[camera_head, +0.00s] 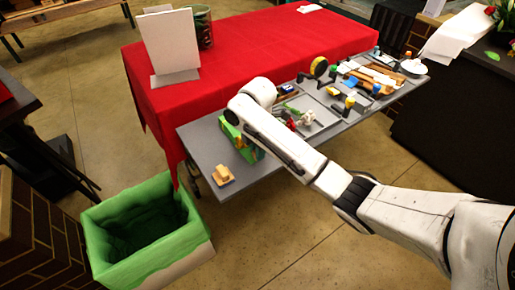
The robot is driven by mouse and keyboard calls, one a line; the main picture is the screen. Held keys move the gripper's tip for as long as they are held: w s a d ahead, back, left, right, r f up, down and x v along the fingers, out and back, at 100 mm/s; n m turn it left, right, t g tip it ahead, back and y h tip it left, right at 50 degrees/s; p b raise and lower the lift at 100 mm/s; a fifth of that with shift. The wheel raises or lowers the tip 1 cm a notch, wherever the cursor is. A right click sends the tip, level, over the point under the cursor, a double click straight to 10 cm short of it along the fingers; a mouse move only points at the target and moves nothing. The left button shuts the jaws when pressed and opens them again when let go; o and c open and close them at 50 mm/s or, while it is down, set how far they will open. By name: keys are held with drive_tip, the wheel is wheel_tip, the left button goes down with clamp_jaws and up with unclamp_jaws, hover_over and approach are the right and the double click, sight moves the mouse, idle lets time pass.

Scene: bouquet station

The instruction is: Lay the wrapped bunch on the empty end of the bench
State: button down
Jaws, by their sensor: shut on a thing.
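A white paper-like wrap (458,34) lies at the top right on a dark counter (462,100), with a red bloom (490,10) and green leaves at the picture's edge. It looks like a wrapped bunch, but part of it is cut off. A grey bench top (200,145) runs along the red-covered table; its right part is crowded and its near left end is mostly bare. My arm reaches over this left part. My gripper's fingers are hidden behind my arm, so I cannot see what they hold. A green and orange box-like thing (240,145) shows partly behind my arm.
Tools and small parts fill the grey tray (318,112) and beyond. A green-lined bin (145,225) stands below left. A white panel (172,42) and green pot (202,22) stand on the red cloth (270,45).

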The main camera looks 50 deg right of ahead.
drive_tip(key=shift+f, duration=0.2)
idle(0.6)
drive_tip(key=shift+c, duration=2.4)
unclamp_jaws()
drive_tip(key=shift+r+p, duration=3.55)
drive_tip(key=shift+p, duration=0.1)
